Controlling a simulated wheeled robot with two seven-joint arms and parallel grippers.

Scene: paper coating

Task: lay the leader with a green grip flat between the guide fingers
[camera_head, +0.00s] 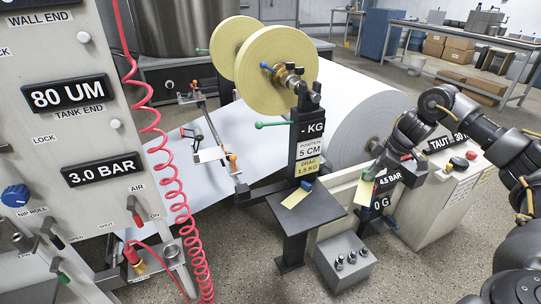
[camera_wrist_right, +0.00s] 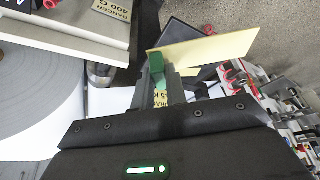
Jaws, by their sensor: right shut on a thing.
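My right gripper (camera_head: 370,204) is low at the right of the black post with the scale signs in the head view. It is shut on the green grip (camera_wrist_right: 183,76) of a pale yellow leader (camera_wrist_right: 210,48). The leader sticks out from the fingertips (camera_wrist_right: 168,78) in the right wrist view; in the head view the yellow strip (camera_head: 363,192) is small and partly hidden. Another yellow leader (camera_head: 297,198) with a blue grip lies on the small dark table. I cannot clearly make out the guide fingers. My left gripper is not in view.
Two yellow discs (camera_head: 277,70) stand above the post, before a large white paper roll (camera_head: 372,120). A control panel (camera_head: 72,120) and red coiled hose (camera_head: 168,170) fill the left.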

